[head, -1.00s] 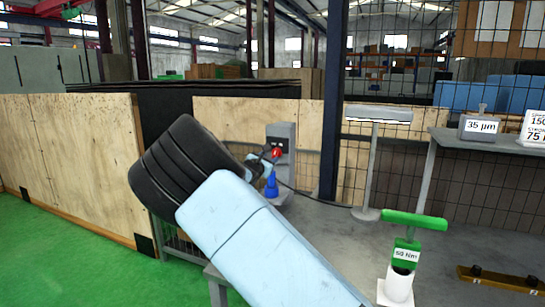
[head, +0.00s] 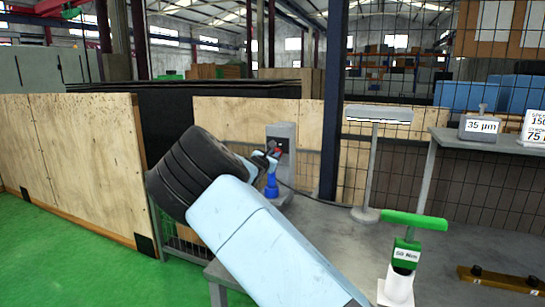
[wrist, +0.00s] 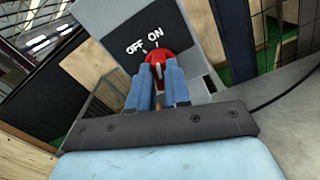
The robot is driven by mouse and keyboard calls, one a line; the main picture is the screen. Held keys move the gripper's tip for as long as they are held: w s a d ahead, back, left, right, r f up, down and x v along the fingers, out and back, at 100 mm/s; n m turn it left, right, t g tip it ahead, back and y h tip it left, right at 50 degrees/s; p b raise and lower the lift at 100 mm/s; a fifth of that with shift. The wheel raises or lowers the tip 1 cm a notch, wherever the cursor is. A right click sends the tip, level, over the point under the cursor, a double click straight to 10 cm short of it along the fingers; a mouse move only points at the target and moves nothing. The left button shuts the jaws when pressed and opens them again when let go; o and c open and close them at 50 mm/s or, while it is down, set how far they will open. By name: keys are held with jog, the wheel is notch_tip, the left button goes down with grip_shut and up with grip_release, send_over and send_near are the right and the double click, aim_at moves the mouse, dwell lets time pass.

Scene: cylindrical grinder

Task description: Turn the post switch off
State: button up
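The grey switch post (head: 289,135) stands beyond my arm in the head view, near the plywood wall. Its dark panel (wrist: 125,32) fills the top of the wrist view, with OFF at the left and ON at the right. The red switch handle (wrist: 157,57) sits just below these words; a bit of the red handle (head: 281,152) also shows in the head view. My gripper (wrist: 158,80) has its two blue fingers on either side of the handle's narrow part, close against it. In the head view my gripper (head: 268,163) is at the post's front. The handle's lower end is partly hidden.
A blue part (head: 271,188) shows low at the post's front. A cable runs right from the post to a lamp stand (head: 372,165). A green-handled tool (head: 413,221) marked 50 Nm stands at right. Plywood panels (head: 75,160) close off the left.

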grip_shut()
jog(key=shift+a+r, duration=0.1)
jog(key=shift+n, duration=0.4)
jog(key=n, duration=0.2)
jog(key=shift+n, duration=0.4)
jog(key=shift+a+n, duration=0.15)
jog(key=shift+n, duration=0.95)
jog(key=shift+a+n, duration=0.1)
jog(key=shift+n, duration=1)
jog(key=shift+w, duration=0.1)
jog(key=o, duration=0.5)
grip_release()
